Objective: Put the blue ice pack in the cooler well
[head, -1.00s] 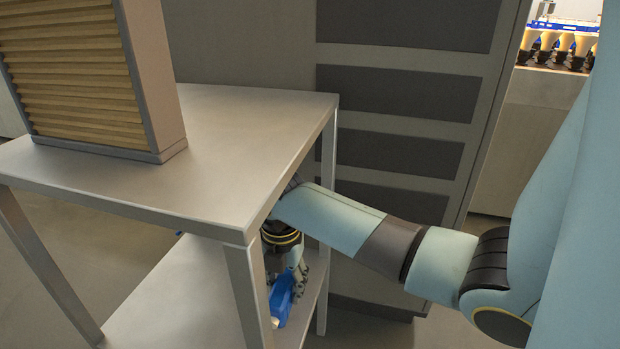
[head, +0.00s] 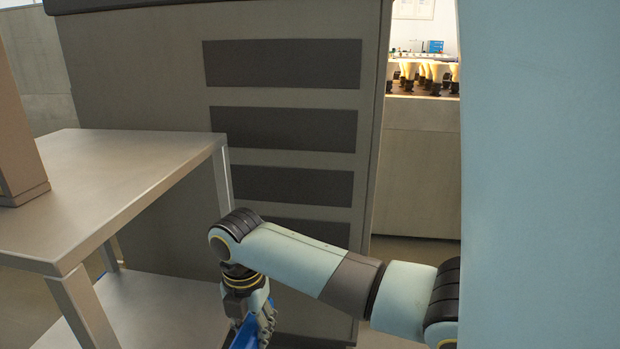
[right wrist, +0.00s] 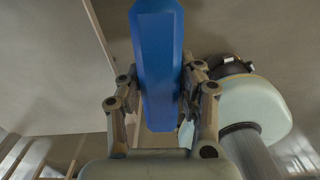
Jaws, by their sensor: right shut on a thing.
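The blue ice pack (right wrist: 158,65) is held between the fingers of my right gripper (right wrist: 160,85) in the right wrist view. In the head view the ice pack (head: 244,336) shows at the bottom edge, partly cut off, below my right gripper (head: 262,322), which points down beside the metal table. The gripper is shut on the pack. My left gripper is not in view. I see no cooler well in these frames.
A metal table (head: 110,180) with a lower shelf (head: 185,305) stands at the left. A grey cabinet (head: 290,80) with dark panels stands behind my right arm. A lit bench (head: 420,115) with several bulb-like items is at the back right.

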